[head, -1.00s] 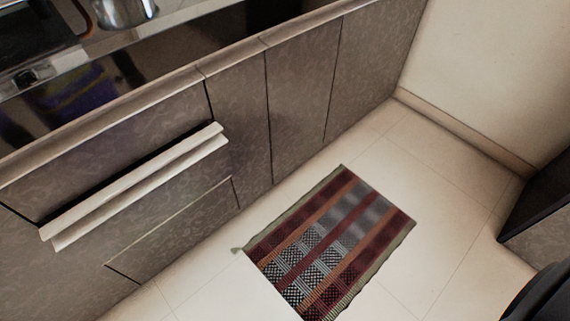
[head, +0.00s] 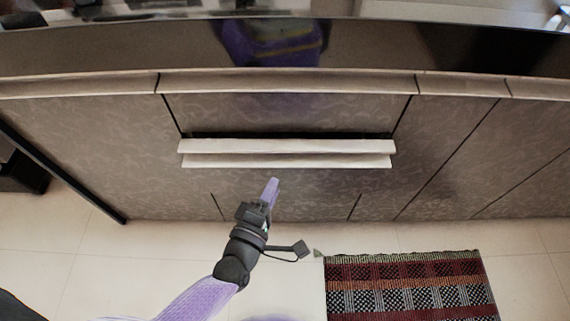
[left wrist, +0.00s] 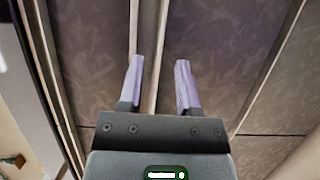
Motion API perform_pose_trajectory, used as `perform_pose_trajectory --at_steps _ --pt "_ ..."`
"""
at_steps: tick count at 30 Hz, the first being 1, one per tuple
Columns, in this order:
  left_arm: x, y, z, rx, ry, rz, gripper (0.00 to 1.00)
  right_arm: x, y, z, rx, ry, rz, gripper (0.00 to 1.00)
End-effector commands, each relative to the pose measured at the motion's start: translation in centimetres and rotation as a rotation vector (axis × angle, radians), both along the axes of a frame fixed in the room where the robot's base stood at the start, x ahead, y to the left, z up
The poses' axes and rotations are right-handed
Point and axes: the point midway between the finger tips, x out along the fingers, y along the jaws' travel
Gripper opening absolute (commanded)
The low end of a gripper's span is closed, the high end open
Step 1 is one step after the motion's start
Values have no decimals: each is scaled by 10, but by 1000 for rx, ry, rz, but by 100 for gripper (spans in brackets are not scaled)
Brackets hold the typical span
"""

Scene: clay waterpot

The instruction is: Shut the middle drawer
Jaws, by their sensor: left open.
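The middle drawer (head: 287,160) shows in the head view as a long pale double edge across the patterned cabinet front. It stands out a little, with a dark gap along its top between the upper panel and the edge. My left gripper (head: 273,185) is just in front of and below this edge, left of its middle, and looks apart from it. In the left wrist view my left gripper (left wrist: 159,73) is open, with two purple fingers and nothing between them. The drawer's pale strips (left wrist: 161,35) run lengthwise beyond the fingers. My right gripper is not in view.
A patterned upper panel (head: 285,114) sits above the drawer, under the pale counter edge (head: 285,84). A striped rug (head: 405,285) lies on the floor to the right of my left arm. The pale floor (head: 130,270) to the left is clear.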

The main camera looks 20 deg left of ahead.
Motion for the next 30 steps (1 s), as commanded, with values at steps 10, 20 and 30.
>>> perform_pose_trajectory --at_steps 10,20,30 --pt "56 -4 -3 3 5 -1 43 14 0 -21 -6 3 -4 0" --pt "57 -4 -1 5 4 -1 24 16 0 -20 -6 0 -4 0" --pt "57 -4 -1 5 5 -1 0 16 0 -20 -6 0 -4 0"
